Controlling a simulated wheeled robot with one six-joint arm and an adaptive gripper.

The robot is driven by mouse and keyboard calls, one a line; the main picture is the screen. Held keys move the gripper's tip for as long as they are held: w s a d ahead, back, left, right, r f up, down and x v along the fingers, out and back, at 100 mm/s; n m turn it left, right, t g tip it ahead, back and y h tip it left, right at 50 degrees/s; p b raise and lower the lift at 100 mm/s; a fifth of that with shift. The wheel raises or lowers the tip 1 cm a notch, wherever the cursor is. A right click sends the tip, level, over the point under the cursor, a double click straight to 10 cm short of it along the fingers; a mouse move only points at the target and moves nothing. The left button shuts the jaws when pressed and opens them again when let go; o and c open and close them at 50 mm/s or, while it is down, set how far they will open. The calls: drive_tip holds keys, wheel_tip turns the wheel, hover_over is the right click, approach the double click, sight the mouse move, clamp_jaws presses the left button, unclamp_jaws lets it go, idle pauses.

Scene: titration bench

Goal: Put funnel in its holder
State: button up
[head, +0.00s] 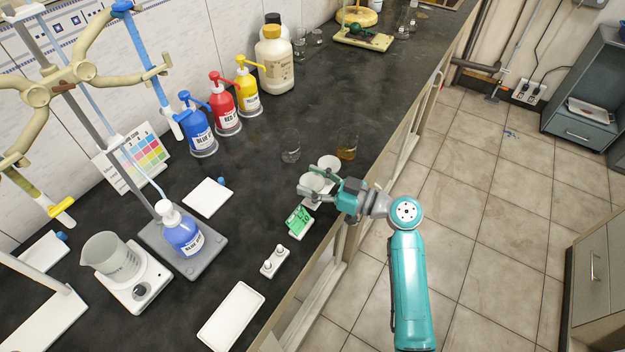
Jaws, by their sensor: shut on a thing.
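My gripper (305,181) is over the bench near its front edge, with its green fingers pointing left. It is shut on a pale, round-mouthed piece that looks like the funnel (314,183); the fingers hide part of it. A second pale round piece (329,162) shows just behind the gripper. It may be part of the holder, but I cannot tell. A small white base shows under the gripper, partly hidden. I cannot tell whether the funnel touches anything below it.
A beaker with amber liquid (347,146) and a small clear glass (291,155) stand close behind the gripper. A green display (299,221) and a small white two-knob block (274,261) lie in front. Pump bottles (223,105) stand by the wall. A white tray (231,316) is nearer.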

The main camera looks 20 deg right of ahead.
drive_tip(key=shift+f, duration=0.6)
idle(0.9)
drive_tip(key=o, duration=0.9)
drive_tip(key=shift+c, duration=0.2)
drive_tip(key=shift+o, duration=1.2)
drive_tip(key=shift+v, duration=3.5)
drive_tip(key=shift+s, duration=0.1)
